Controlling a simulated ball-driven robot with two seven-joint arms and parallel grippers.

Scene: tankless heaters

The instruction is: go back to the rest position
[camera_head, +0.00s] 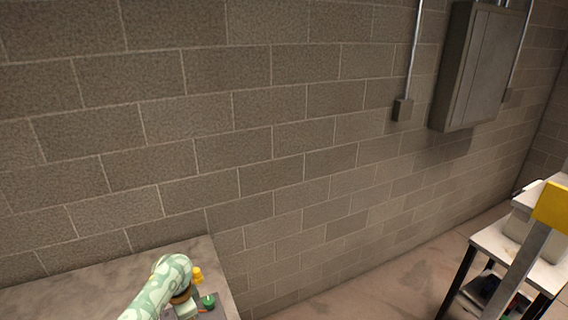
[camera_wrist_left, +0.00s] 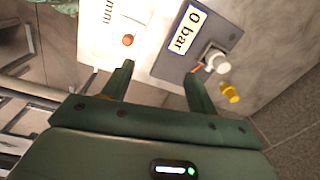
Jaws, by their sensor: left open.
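My left gripper (camera_wrist_left: 158,78) is open in the left wrist view, with two dark green fingers apart and nothing between them. Beyond the fingers is a dark grey panel with a "0 bar" label (camera_wrist_left: 187,31). A white-capped fitting (camera_wrist_left: 217,63) and a yellow fitting (camera_wrist_left: 230,92) are at its right. In the head view my patterned green left arm (camera_head: 160,285) reaches in at the bottom left; its fingers cannot be made out there. My right gripper is in neither view.
A grey worktop (camera_head: 90,285) stands against the block wall, with a yellow fitting (camera_head: 197,274) and a green round part (camera_head: 208,301) beside my arm. A grey wall cabinet (camera_head: 475,65) hangs at upper right. A white-topped cart (camera_head: 500,250) stands at right. Floor between is clear.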

